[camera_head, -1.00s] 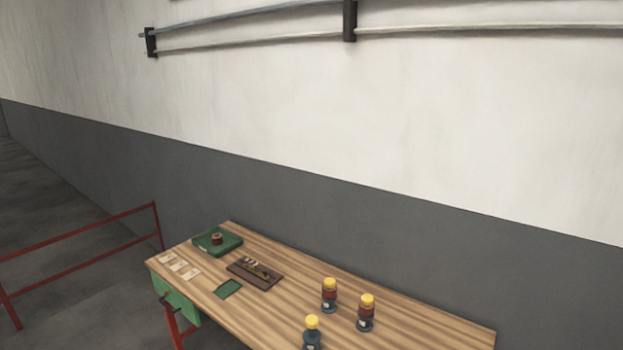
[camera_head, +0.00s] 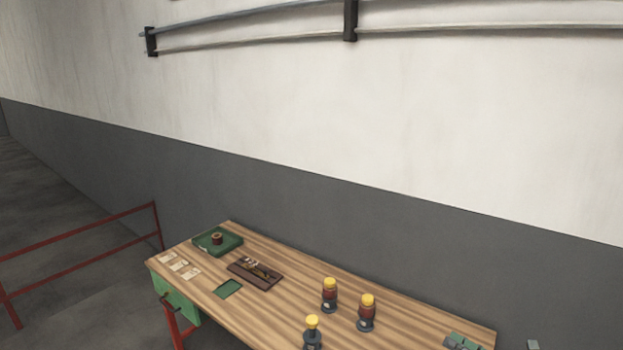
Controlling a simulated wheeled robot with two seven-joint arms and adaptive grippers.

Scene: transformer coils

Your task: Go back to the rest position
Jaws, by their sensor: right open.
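Two posts with yellow caps, red-brown coils and dark bases stand upright on the wooden table (camera_head: 395,333): the left post (camera_head: 330,295) and the right post (camera_head: 367,312). A third yellow-capped post (camera_head: 312,334) stands nearer, with no red-brown coil visible on it. A small red-brown coil (camera_head: 216,239) sits in the green tray (camera_head: 228,248). My right gripper (camera_head: 498,343) shows only as grey-green finger parts at the bottom right edge, spread apart with nothing seen between them. It is right of the posts and apart from them. My left gripper is out of view.
A dark brown tray with small items (camera_head: 255,274), a flat green piece (camera_head: 227,288) and several pale cards (camera_head: 179,265) lie on the table's left half. A red railing (camera_head: 90,228) stands left. The wall (camera_head: 400,200) is behind the table.

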